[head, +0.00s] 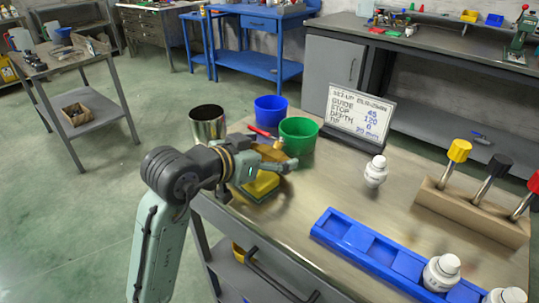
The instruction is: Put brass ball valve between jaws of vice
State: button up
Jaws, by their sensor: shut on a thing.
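My gripper (284,166) is above the left end of the metal-topped bench (330,190), seen from the side. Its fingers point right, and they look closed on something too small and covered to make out. A brownish-gold shape (272,152) shows just behind the fingers; I cannot tell whether it is the brass ball valve. A yellow block-like thing (262,185) lies below the gripper, partly covered by it. A red-handled thing (262,132) lies behind, near the cups. I cannot pick out a vice with certainty.
A metal can (207,122), a blue cup (270,109) and a green cup (298,136) stand behind the gripper. A sign (358,112), white bottles (375,171), a blue tray (365,240) and a wooden tool rack (470,212) stand further right. The bench middle is mostly clear.

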jog(key=shift+f, duration=0.4)
jog(key=shift+f, duration=0.1)
jog(key=o, duration=1.7)
jog(key=shift+c, duration=0.2)
jog(key=shift+r, duration=0.2)
jog(key=b+v, duration=0.1)
jog(key=v, duration=1.1)
jog(key=shift+f, duration=0.2)
